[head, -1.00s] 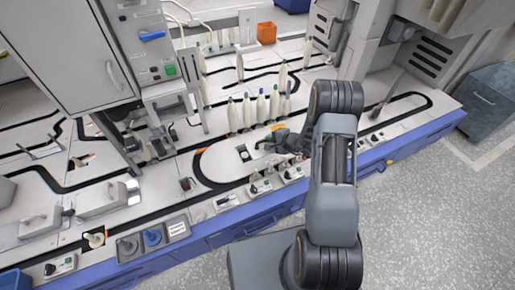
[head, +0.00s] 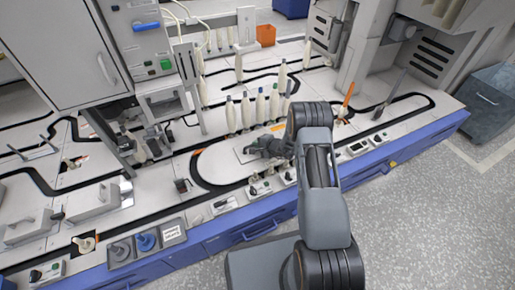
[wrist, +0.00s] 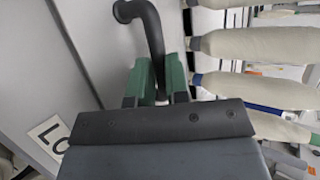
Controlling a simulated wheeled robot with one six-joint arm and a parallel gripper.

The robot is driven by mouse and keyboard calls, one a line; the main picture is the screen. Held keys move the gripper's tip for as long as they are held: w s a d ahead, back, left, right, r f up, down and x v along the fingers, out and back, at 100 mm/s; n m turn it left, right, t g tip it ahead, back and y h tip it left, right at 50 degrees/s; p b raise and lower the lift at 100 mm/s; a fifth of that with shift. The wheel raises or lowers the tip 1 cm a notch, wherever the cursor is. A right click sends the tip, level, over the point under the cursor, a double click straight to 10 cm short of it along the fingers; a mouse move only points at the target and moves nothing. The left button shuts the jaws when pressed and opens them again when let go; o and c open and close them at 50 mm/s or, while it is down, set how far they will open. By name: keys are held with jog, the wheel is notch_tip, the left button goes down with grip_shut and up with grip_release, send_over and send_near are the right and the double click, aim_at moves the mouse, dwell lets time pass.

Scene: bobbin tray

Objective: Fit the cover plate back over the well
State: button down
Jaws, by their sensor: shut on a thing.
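My gripper (head: 268,148) is low over the rounded island of the bench in the head view. In the wrist view its green jaws (wrist: 160,82) are shut on the black bent handle (wrist: 148,30) of the cover plate. The plate is a flat light-grey panel (wrist: 62,60) with a partly seen letter label at its lower left. In the head view a pale edge of the plate (head: 242,155) shows left of the gripper. The well is hidden there, and I cannot tell whether the plate lies flush.
Several cream bobbins (head: 246,111) stand just behind the gripper; they also show in the wrist view (wrist: 250,90). A grey machine cabinet (head: 65,50) rises at the left. Small switch boxes (head: 260,187) line the front edge.

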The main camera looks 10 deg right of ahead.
jog(key=shift+f, duration=0.3)
jog(key=c, duration=1.1)
grip_release()
jog(key=shift+r, duration=0.25)
jog(key=p+v, duration=0.4)
jog(key=v, duration=0.7)
jog(key=s+a+r+n+g+y, duration=0.1)
jog(key=s+a+r+n+g, duration=0.3)
jog(key=r, duration=0.4)
jog(key=s+a+r+n+g+y, duration=0.1)
jog(key=s+a+r+n+g, duration=0.1)
jog(key=s+a+r+n, duration=0.45)
jog(key=s+d+r+n+h, duration=0.1)
jog(key=s+d+r+h, duration=0.1)
jog(key=s+r+h, duration=0.2)
jog(key=s+d+r+n+h, duration=0.2)
jog(key=s+r+h, duration=0.3)
jog(key=s, duration=0.5)
notch_tip(320, 180, up, 3)
jog(key=shift+s+d+f+g, duration=0.1)
jog(key=shift+s+d+g, duration=0.05)
jog(key=shift+d+g, duration=0.3)
